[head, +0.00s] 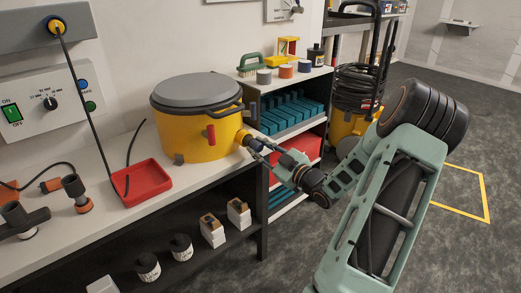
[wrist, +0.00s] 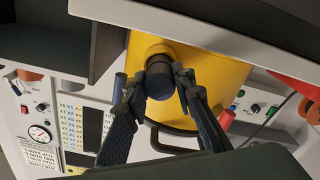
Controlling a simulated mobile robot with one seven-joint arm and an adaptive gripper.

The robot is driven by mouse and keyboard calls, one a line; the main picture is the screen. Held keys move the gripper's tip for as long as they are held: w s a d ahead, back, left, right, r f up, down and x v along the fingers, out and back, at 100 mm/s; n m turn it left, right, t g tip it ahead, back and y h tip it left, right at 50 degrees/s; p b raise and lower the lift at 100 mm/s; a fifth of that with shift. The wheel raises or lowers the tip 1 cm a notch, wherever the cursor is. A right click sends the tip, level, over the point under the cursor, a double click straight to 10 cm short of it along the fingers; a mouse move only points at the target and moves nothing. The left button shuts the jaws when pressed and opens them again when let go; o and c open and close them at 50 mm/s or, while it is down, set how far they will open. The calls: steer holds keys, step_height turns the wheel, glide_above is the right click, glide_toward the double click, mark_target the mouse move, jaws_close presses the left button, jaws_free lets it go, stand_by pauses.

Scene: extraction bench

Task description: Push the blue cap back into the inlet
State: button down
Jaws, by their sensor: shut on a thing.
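The yellow tank (head: 188,136) with a grey lid stands on the bench, its short inlet (head: 243,138) facing right towards my arm. In the wrist view the inlet (wrist: 154,49) is a round stub on the yellow wall. The dark blue cap (wrist: 160,82) is at the mouth of the inlet, roughly in line with it. My gripper (wrist: 160,92) is shut on the cap, one finger on each side. In the head view my gripper (head: 259,148) is at the tank's right side and mostly covers the cap. How deep the cap sits cannot be told.
A red tray (head: 141,183) lies on the bench left of the tank. A shelf unit with teal racks (head: 285,115) and a red bin (head: 290,160) stands behind my gripper. Bottles and boxes stand on the lower shelf (head: 180,270). The floor on the right is mostly clear.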

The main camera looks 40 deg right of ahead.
steer(key=shift+w+b, duration=0.3)
steer(key=shift+w, duration=0.85)
steer(key=c, duration=1.5)
jaws_free()
steer(key=shift+c, duration=0.2)
steer(key=shift+s, duration=0.1)
steer(key=s, duration=1.2)
steer(key=shift+d, duration=0.4)
steer(key=shift+w, duration=0.1)
